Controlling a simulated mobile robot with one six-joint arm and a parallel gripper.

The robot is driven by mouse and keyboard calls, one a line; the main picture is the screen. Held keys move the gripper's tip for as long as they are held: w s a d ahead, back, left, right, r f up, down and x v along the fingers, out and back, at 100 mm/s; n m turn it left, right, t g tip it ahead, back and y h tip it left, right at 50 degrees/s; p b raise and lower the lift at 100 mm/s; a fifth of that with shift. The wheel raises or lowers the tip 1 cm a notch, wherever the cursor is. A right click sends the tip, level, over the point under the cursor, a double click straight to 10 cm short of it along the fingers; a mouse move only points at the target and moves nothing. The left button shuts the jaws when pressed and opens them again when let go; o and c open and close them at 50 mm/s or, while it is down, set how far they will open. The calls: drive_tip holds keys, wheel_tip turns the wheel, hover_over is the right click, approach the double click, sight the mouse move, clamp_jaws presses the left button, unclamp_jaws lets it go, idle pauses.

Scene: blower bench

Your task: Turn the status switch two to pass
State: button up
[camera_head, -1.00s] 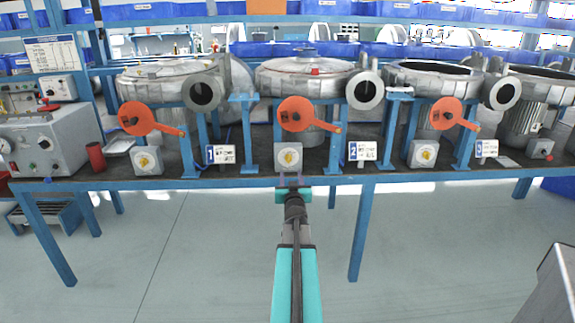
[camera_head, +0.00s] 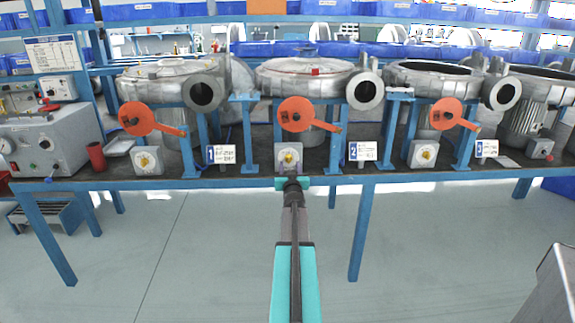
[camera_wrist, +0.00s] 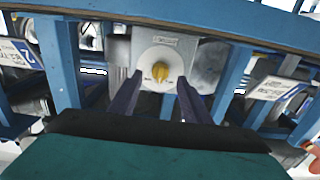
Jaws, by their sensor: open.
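The switch box (camera_head: 289,158) with a yellow knob stands on the front of the bench, left of the plate marked 2. In the wrist view, its light face shows the yellow knob (camera_wrist: 163,78) on a white round dial with small marks that I cannot read. My gripper (camera_head: 290,170) is at this box, in front of the bench edge. In the wrist view, my gripper (camera_wrist: 159,80) is open, with one dark finger on each side of the knob. Gaps show between the fingers and the knob, and nothing is held.
Similar switch boxes stand at left (camera_head: 148,160) and right (camera_head: 423,154). An orange handle disc (camera_head: 296,114) hangs above the middle box. Blue posts (camera_head: 249,140) stand on both sides. The plate marked 2 (camera_head: 363,151) is to the right. The floor in front is clear.

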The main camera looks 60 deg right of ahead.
sight(289, 161)
drive_tip(key=shift+x, duration=2.05)
